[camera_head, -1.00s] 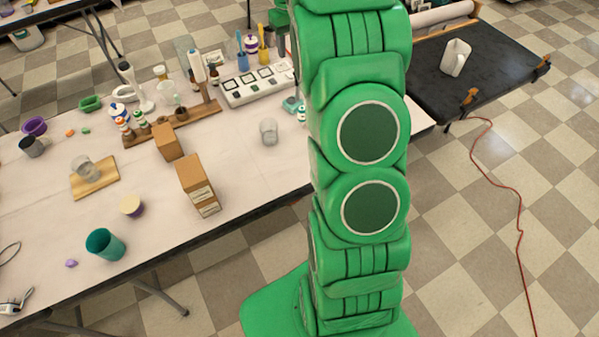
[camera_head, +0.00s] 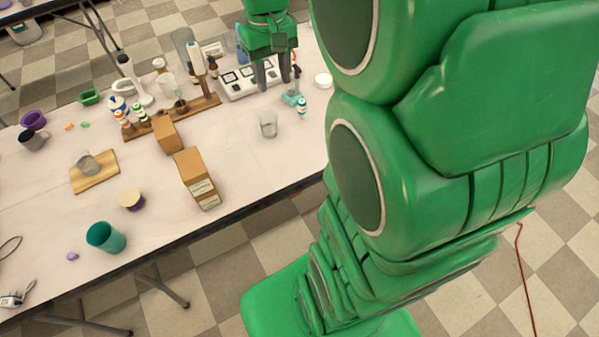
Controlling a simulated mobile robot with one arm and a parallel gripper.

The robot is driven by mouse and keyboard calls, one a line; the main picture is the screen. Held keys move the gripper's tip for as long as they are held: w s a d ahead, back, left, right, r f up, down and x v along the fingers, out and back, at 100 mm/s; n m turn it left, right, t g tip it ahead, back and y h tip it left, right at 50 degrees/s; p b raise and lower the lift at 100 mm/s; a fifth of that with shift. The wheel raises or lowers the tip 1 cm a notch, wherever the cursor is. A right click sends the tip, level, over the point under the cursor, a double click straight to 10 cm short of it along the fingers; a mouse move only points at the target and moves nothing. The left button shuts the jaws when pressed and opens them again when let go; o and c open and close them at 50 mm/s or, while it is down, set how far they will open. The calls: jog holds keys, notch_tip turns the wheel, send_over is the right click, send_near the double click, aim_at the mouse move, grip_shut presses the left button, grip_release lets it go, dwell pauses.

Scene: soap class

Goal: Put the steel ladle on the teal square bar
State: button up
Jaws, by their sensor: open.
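My gripper (camera_head: 273,75) is at the back of the white table, above the right part of a white tray of dark squares. Its two grey fingers point down, apart, with nothing clearly seen between them. A small teal piece (camera_head: 290,99) lies just right of and nearer than the fingers; it may be the teal square bar, but its shape is too small to tell. I cannot make out the steel ladle for certain; my gripper and arm hide part of the table's back right.
The white tray (camera_head: 236,88) lies under my gripper. A small bottle (camera_head: 302,107) and a clear beaker (camera_head: 268,124) stand nearer. A wooden rack (camera_head: 195,107), brown boxes (camera_head: 195,178) and a teal cup (camera_head: 105,237) stand left. Bare table lies around the beaker.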

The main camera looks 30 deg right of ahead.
jog(key=s+a, duration=0.3)
jog(key=s, duration=0.8)
jog(key=s+a+f, duration=0.1)
jog(key=s+a, duration=0.2)
jog(key=s, duration=0.8)
jog(key=shift+s+f+g, duration=0.2)
jog(key=shift+f+g, duration=0.1)
jog(key=shift+g, duration=0.1)
